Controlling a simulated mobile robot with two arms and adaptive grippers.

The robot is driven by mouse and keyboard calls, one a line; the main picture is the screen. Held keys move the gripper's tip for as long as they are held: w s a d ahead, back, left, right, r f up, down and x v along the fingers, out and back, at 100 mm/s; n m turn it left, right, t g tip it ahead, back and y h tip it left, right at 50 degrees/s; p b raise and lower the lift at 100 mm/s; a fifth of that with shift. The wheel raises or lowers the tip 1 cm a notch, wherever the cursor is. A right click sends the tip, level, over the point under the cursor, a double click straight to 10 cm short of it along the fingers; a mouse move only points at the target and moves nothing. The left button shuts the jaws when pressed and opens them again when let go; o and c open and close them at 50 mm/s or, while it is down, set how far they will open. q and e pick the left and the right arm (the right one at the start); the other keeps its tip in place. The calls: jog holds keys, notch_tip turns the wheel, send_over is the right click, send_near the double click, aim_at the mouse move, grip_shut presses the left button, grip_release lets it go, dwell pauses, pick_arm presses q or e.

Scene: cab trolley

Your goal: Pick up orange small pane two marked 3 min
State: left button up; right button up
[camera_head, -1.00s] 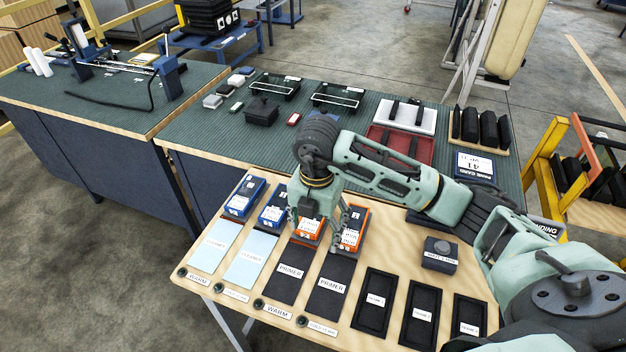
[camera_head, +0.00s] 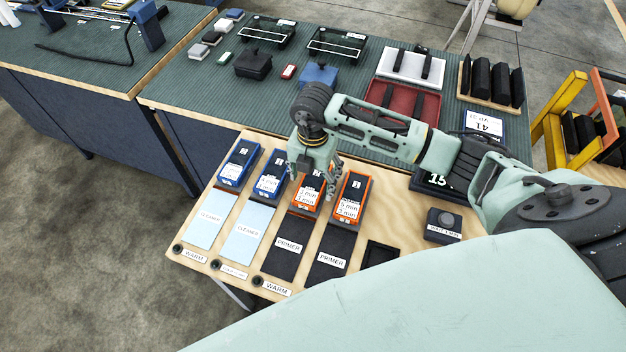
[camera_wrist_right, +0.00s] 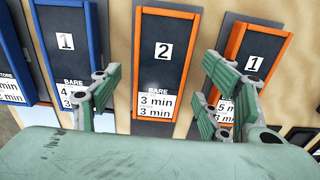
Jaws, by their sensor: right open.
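The orange small pane marked 2 and 3 min (camera_wrist_right: 162,65) lies flat, upright in the middle of the right wrist view, black-faced with an orange frame. In the head view it is the left of two orange panes (camera_head: 307,199). The other orange pane (camera_wrist_right: 250,55), marked 1, lies to its right. My right gripper (camera_head: 318,180) is open and empty above the orange panes. In the wrist view its two fingers (camera_wrist_right: 158,95) flank the pane marked 2, with the right finger overlapping the pane marked 1. My left gripper is not in view.
Blue panes (camera_head: 270,178) lie left of the orange ones. Cleaner cards (camera_head: 248,234) and black primer cards (camera_head: 287,245) lie in front. A dark block (camera_head: 444,224) stands at right. The green bench (camera_head: 200,90) is behind. A pale green part of mine covers the lower right.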

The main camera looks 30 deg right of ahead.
jog(key=shift+f, duration=0.35)
jog(key=c, duration=0.6)
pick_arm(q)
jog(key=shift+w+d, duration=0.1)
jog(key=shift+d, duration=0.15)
pick_arm(e)
jog(key=c, duration=0.8)
